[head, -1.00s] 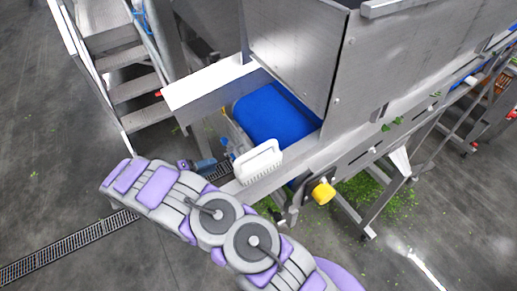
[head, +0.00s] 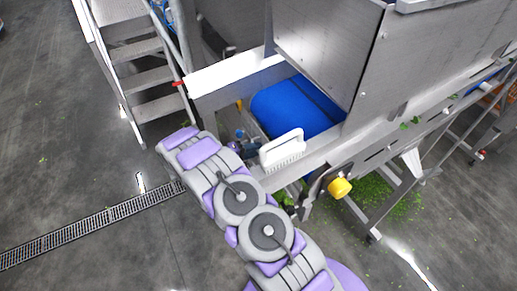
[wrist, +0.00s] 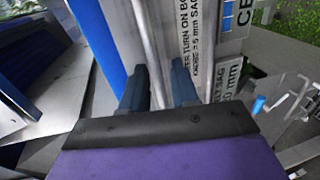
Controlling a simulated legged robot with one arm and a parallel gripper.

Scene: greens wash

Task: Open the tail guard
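A large grey sheet-metal panel (head: 325,45), which looks like the tail guard, stands tilted up over the conveyor's end. Under it the blue belt (head: 290,108) at the tail is exposed. My gripper (head: 243,140) is low beside the frame's near end, left of the white brush, and partly hidden by my arm. In the wrist view my gripper (wrist: 159,88) has its two dark blue fingers apart, with a metal bar (wrist: 149,45) running up between them. Whether the fingers touch the bar is unclear. No handle can be made out.
Metal stairs (head: 140,65) stand at left. A floor drain (head: 95,225) crosses open floor. A label plate (wrist: 222,40) is close to my gripper.

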